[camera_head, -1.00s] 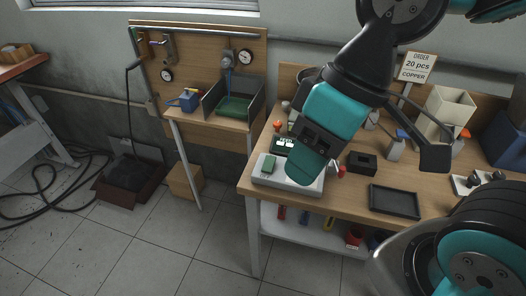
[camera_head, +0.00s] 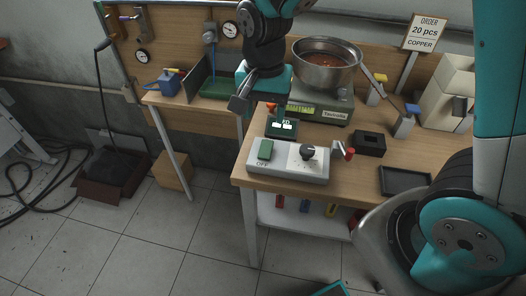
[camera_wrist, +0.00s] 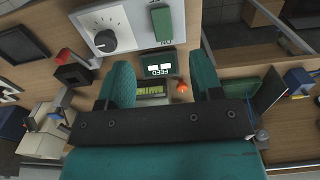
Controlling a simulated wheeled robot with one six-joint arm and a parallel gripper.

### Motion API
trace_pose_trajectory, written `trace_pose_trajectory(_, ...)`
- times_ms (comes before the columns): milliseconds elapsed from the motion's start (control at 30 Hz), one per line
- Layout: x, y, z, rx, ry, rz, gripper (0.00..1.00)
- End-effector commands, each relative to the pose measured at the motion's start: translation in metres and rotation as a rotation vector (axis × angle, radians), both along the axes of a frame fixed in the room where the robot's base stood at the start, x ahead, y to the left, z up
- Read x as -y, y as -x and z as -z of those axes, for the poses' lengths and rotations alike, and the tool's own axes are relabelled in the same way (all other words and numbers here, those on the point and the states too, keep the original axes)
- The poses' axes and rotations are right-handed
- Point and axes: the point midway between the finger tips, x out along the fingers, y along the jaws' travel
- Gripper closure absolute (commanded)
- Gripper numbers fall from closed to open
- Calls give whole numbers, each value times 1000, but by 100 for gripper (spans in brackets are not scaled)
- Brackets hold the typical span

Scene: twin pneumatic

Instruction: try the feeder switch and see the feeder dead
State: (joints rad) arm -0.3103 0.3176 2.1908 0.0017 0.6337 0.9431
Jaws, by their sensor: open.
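A white control box (camera_head: 281,171) sits at the bench's near left corner. It carries a green rocker switch (camera_head: 265,149) with OFF printed on its near side, and a dark knob (camera_head: 308,152). In the wrist view the green switch (camera_wrist: 162,22) is at the top, with ON printed on the side toward the FEED panel (camera_wrist: 160,65). Which side is pressed I cannot tell. In the head view the dark green FEED panel (camera_head: 283,127) stands behind the box, its white readout too small to read. My gripper (camera_wrist: 163,80) is open and empty, above and behind the box, apart from the switch.
A steel bowl (camera_head: 327,62) with brownish contents sits on a scale (camera_head: 320,103) behind the box. An orange-red knob (camera_wrist: 182,86) is close by the FEED panel. A black block (camera_head: 369,143) and a dark tray (camera_head: 404,181) lie to the right. Open floor is in front.

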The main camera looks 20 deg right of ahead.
Motion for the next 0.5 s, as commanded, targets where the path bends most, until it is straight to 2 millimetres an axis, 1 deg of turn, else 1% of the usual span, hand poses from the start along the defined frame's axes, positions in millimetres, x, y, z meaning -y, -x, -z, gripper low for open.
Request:
trace_pose_trajectory(33,0,2,13,-8,2,-1,40)
trace_pose_trajectory(300,-1,2,75,-7,1,-4,40)
trace_pose_trajectory(400,-1,2,94,-6,1,-5,40)
trace_pose_trajectory(500,-1,1,109,-4,0,-5,40)
